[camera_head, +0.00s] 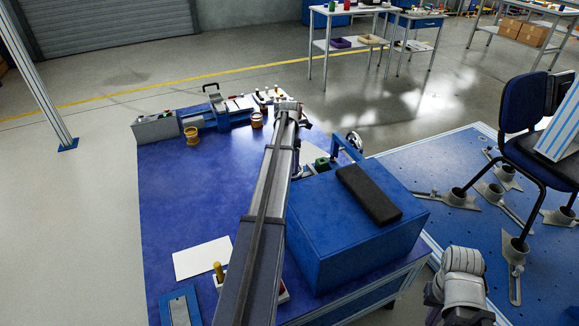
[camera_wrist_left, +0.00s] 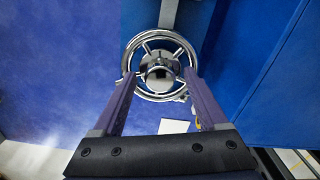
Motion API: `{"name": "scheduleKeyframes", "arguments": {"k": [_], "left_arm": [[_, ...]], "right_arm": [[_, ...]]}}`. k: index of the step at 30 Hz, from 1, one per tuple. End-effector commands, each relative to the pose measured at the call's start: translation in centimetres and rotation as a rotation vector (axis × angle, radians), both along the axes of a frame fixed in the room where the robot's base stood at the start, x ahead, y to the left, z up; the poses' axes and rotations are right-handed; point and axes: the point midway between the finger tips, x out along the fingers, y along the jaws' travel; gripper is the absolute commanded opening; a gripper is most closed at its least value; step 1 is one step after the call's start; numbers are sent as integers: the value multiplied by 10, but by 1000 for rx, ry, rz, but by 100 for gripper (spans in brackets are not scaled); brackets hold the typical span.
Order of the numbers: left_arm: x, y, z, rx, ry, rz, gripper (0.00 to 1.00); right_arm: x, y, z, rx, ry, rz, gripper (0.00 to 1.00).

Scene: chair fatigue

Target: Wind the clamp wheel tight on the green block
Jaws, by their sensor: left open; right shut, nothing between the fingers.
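The chrome clamp wheel (camera_wrist_left: 160,38) fills the upper middle of the left wrist view, with spokes and a round hub. The head view shows a spoked wheel (camera_head: 354,140) behind the blue box. The green block (camera_head: 321,163) shows there at the box's far edge, partly hidden. My left gripper (camera_wrist_left: 160,76) is open, its fingertips at the two lower sides of the wheel's rim; I cannot tell whether they touch. In the head view my left arm hides that gripper. My right gripper (camera_head: 462,288) is low at the right, shut and empty, its fingertips not clear.
The big blue box (camera_head: 335,240) with a black pad (camera_head: 369,194) stands on the blue bench (camera_head: 200,215), right of my left arm. A blue chair (camera_head: 523,105) stands on a blue platform at the right. White paper (camera_head: 202,259) lies on the bench's left side.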

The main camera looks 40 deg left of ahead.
Motion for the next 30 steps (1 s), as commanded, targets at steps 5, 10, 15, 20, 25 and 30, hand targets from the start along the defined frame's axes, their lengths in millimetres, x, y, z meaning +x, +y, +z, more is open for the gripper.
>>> {"name": "scheduleKeyframes", "arguments": {"k": [5, 10, 15, 20, 25, 30], "left_arm": [[0, 0, 1, 0, 0, 0, 76], [0, 0, 1, 0, 0, 0, 57], [0, 0, 1, 0, 0, 0, 38], [0, 0, 1, 0, 0, 0, 20], [0, 0, 1, 0, 0, 0, 1], [0, 0, 1, 0, 0, -1, 0]], "right_arm": [[0, 0, 1, 0, 0, 0, 0], [0, 0, 1, 0, 0, 0, 0], [0, 0, 1, 0, 0, 0, 0], [0, 0, 1, 0, 0, 0, 0], [0, 0, 1, 0, 0, 0, 0], [0, 0, 1, 0, 0, 0, 0]]}}
